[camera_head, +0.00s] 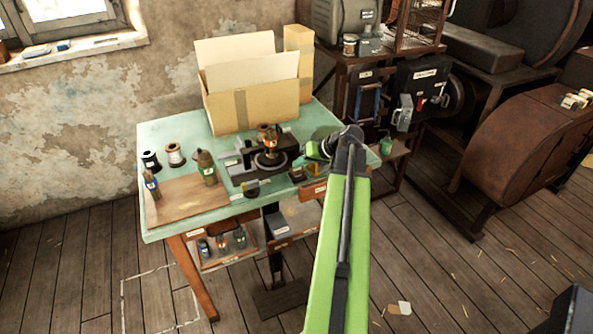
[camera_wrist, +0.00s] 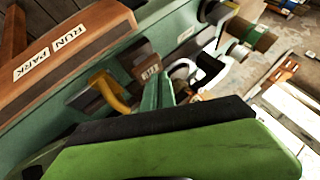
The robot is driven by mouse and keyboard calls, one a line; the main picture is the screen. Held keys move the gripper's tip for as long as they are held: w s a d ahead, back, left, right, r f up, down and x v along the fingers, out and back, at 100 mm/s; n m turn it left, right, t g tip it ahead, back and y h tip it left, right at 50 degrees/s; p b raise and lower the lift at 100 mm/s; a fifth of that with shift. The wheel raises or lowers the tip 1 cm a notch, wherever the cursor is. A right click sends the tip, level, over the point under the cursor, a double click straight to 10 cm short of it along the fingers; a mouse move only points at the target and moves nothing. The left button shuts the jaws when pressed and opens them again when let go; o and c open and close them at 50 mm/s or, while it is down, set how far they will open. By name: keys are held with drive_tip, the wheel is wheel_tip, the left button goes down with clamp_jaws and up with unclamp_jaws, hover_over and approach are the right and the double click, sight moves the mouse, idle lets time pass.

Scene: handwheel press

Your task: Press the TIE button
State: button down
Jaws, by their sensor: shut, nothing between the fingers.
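My gripper (camera_head: 318,150) reaches over the right part of the green-topped bench, at the end of my green arm. In the wrist view its thin green fingertips (camera_wrist: 158,84) are together, with nothing between them. Just beyond the fingertips stands a small brown-orange block (camera_wrist: 144,66) with a white label, too small to read surely; I cannot tell whether it is the TIE button. A yellow curved handle (camera_wrist: 108,92) is left of the fingertips. I cannot tell whether the fingertips touch anything. In the head view the press (camera_head: 270,160) stands left of my gripper.
A wooden piece (camera_wrist: 70,50) labelled RUN and PARK lies along the bench edge in the wrist view. Cardboard boxes (camera_head: 250,105) stand behind the press. Spools (camera_head: 175,155) and a bottle (camera_head: 206,168) stand at left near a bare wooden board (camera_head: 185,200).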

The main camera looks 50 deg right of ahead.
sight(300, 170)
drive_tip(key=shift+f+b, duration=0.8)
drive_tip(key=shift+f, duration=0.05)
idle(0.5)
drive_tip(key=shift+r, duration=0.1)
drive_tip(key=shift+r+p, duration=1.2)
drive_tip(key=shift+p, duration=0.1)
wheel_tip(300, 170, up, 5)
drive_tip(key=p, duration=0.5)
drive_tip(key=shift+r, duration=0.1)
